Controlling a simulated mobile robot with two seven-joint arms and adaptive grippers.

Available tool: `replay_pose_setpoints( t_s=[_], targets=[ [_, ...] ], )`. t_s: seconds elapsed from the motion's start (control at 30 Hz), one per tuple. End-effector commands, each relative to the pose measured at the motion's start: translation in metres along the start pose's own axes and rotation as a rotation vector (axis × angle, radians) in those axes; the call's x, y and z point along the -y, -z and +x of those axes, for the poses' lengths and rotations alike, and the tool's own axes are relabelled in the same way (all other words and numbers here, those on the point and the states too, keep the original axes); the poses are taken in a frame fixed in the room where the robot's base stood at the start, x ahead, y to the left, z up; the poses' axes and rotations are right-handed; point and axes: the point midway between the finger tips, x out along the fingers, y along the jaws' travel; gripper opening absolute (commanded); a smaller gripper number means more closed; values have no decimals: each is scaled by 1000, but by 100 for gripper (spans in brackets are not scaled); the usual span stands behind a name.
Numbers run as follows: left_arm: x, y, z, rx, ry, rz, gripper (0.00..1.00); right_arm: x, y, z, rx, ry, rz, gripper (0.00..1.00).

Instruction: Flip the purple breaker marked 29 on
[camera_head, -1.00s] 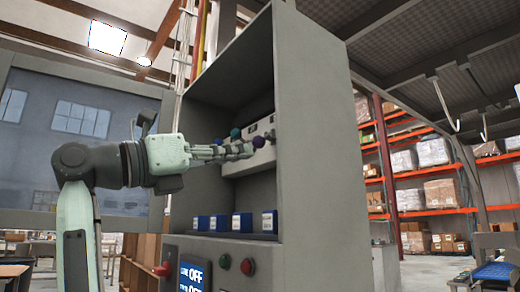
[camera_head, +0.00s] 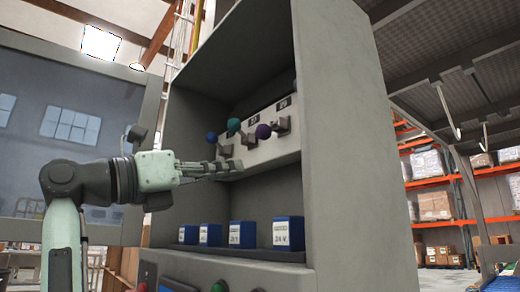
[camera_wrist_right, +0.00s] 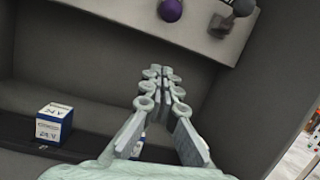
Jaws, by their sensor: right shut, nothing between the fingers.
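The purple breaker knob (camera_head: 263,131) is the rightmost coloured ball on the pale breaker panel inside the grey cabinet. It sticks out left of its grey bracket, below a small dark label (camera_head: 284,102) I cannot read surely. A purple ball also shows at the top of the right wrist view (camera_wrist_right: 170,10). My right gripper (camera_head: 238,166) is shut and empty, its fingertips below and left of the purple knob, apart from it. The closed fingers (camera_wrist_right: 160,72) also show in the wrist view. My left gripper is not in view.
A teal knob (camera_head: 233,125) and a blue knob (camera_head: 212,137) sit left of the purple one. Several blue boxes (camera_head: 242,234) stand on the ledge below. The cabinet's right side wall (camera_head: 350,140) bounds the space; the open door (camera_head: 70,140) is at left.

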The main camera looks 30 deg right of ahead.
Motion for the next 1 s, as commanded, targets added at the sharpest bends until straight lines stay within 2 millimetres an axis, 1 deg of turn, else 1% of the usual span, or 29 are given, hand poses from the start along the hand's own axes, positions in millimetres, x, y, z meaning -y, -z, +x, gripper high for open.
replay_pose_setpoints(
  t_s=[0.23, 0.37, 0.47, 0.7, 0.8, 0.83, 0.9, 1.0],
  targets=[
    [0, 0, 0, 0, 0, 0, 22, 0, 0, 2, 0, 0, 0, 0],
    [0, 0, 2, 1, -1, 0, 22, 0, 0, 13, -1, 1, 0, 0],
    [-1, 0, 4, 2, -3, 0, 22, 1, 0, 31, -1, 2, 1, 0],
    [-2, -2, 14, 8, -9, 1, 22, 1, -1, 84, -1, 4, 1, 0],
    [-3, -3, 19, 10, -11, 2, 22, 2, -1, 103, 0, 5, 1, 0],
    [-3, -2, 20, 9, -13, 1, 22, 2, -8, 101, 3, 1, 2, 0],
    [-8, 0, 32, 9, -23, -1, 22, 1, -20, 96, 2, 0, 1, 0],
    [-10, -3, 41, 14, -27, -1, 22, 0, -30, 91, 1, 0, 0, 0]
  ],
)
